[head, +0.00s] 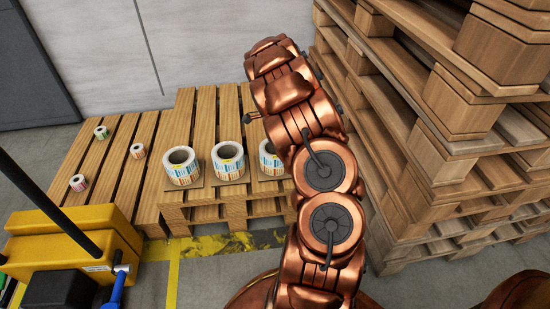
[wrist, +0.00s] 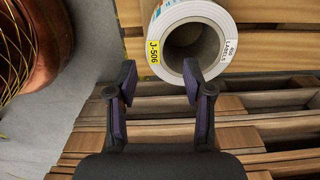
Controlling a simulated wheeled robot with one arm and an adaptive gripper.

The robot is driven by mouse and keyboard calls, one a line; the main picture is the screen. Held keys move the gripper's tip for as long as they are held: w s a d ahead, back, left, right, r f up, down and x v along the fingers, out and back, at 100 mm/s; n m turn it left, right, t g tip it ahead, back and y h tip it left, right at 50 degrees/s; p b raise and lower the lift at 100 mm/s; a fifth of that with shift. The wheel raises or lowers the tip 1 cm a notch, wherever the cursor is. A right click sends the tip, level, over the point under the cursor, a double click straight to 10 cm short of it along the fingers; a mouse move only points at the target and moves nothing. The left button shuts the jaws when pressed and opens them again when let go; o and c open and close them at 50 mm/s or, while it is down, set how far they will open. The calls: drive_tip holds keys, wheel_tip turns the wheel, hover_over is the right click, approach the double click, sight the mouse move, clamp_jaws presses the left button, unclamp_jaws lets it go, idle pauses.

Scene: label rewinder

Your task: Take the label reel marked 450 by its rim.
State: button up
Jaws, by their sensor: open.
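Three large white label reels with coloured print stand on the front pallet in the head view: a left one (head: 182,166), a middle one (head: 228,161) and a right one (head: 270,159), partly hidden by my arm. Their numbers are too small to read there. In the wrist view one reel (wrist: 189,33) shows its open core, a yellow tag reading J-506 and a white tag ending in "LABELS", its number blurred but possibly 450. My gripper (wrist: 161,84) is open and empty. Its fingertips are apart, at the reel's near rim in the picture; contact cannot be told.
Small label rolls (head: 138,151) lie on the slatted pallet to the left. A tall stack of wooden pallets (head: 440,130) rises close to the right of my arm. A yellow machine with a black bar (head: 75,240) stands at the front left.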

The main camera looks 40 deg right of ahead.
sight(277, 159)
wheel_tip(277, 159, down, 3)
drive_tip(key=shift+r+b, duration=0.2)
drive_tip(key=shift+b, duration=0.1)
drive_tip(key=shift+s+a+f+b, duration=0.15)
drive_tip(key=shift+f+b, duration=0.4)
drive_tip(key=shift+f, duration=0.8)
drive_tip(key=shift+s+d+f+b, duration=0.1)
drive_tip(key=shift+s+f+b, duration=0.3)
drive_tip(key=shift+f, duration=0.95)
drive_tip(key=shift+w, duration=0.15)
clamp_jaws()
